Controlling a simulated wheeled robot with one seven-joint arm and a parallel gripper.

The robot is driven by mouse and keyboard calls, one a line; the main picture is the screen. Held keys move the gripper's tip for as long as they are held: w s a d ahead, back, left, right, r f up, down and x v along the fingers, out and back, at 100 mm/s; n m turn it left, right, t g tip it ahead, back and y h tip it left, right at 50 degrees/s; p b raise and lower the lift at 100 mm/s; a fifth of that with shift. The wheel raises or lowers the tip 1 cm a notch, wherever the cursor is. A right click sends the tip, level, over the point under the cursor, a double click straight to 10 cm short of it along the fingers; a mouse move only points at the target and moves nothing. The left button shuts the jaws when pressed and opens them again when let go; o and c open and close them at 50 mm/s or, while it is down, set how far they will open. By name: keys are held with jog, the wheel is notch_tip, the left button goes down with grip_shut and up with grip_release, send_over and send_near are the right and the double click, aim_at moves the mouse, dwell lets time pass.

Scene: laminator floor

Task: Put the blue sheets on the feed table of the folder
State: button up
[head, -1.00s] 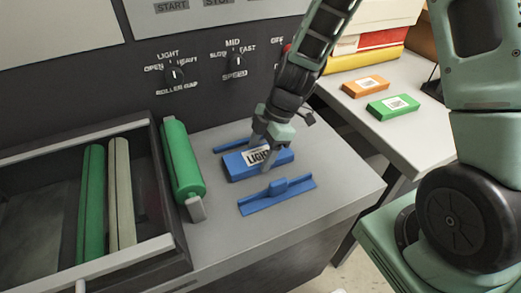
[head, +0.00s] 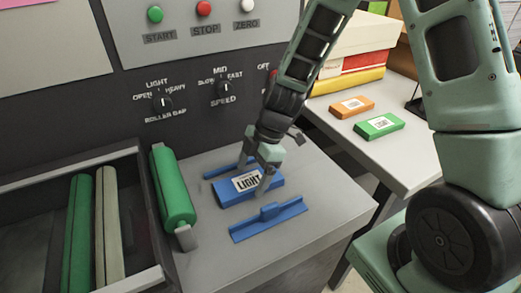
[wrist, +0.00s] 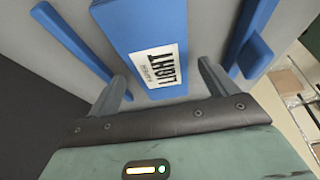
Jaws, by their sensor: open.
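The blue sheets (head: 236,199), a flat blue pack with a white "LIGHT" label, lie on the grey feed table (head: 318,185) between two blue side guides (head: 268,221). In the wrist view the pack (wrist: 140,25) runs between the guides, apart from both. My gripper (head: 258,177) is open at the right end of the pack. In the wrist view its fingers (wrist: 163,85) stand one on each side of the pack's labelled end, with small gaps visible. The fingers hide part of that end in the head view.
A green roller (head: 172,188) stands left of the pack, beside an open tray (head: 70,167) with rollers. Behind is a panel with knobs and buttons. A side table at right holds an orange pack (head: 351,107), a green pack (head: 379,125) and stacked boxes (head: 345,62).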

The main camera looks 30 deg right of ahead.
jog(key=v, duration=1)
jog(key=s+a+r+m+h, duration=0.2)
jog(key=s+a+m, duration=0.3)
jog(key=s, duration=0.5)
jog(key=s+a+r+m+h, duration=0.2)
jog(key=s+a+m, duration=0.3)
jog(key=s, duration=0.5)
jog(key=shift+a, duration=0.2)
